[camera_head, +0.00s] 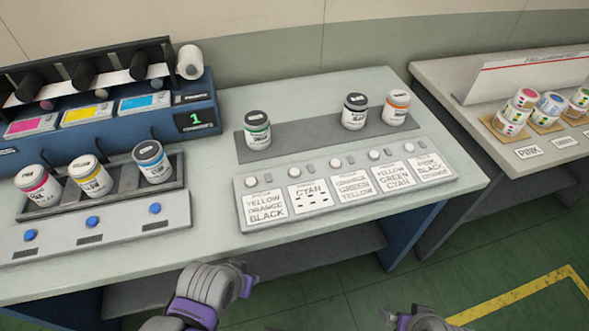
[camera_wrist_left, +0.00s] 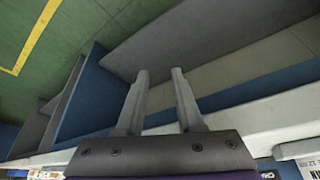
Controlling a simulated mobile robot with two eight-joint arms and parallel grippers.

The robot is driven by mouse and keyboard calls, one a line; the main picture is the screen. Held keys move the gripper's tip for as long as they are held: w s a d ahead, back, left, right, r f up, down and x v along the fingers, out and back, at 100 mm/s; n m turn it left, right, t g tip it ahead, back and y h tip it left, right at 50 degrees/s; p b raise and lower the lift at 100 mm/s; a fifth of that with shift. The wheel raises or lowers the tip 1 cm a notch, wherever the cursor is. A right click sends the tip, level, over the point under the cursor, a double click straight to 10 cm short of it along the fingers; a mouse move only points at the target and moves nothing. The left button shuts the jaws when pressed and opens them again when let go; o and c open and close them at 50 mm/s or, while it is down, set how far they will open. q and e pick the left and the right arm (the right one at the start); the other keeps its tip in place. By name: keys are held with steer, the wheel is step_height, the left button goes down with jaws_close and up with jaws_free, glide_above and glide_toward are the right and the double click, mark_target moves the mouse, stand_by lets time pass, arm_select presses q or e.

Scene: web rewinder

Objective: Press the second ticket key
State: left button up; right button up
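The grey ticket panel (camera_head: 345,205) lies on the middle table with a row of round white keys, each above a printed ticket. The second key (camera_head: 293,171) from the left sits above the ticket reading CYAN (camera_head: 311,195). My left gripper (camera_head: 246,278) is in front of the table's front edge, apart from the panel and well short of the keys. In the left wrist view its two fingers (camera_wrist_left: 158,73) stand apart with nothing between them. My right gripper (camera_head: 398,317) is at the bottom edge, partly cut off; its fingers are unclear.
Jars (camera_head: 257,131) stand on a dark mat behind the panel. At left, a rack (camera_head: 118,184) holds jars behind a box with blue buttons (camera_head: 93,221). A blue machine (camera_head: 150,122) shows a green 1. A second table (camera_head: 440,70) stands at right across a gap.

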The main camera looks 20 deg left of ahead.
arm_select(q)
jaws_close()
stand_by(1.4)
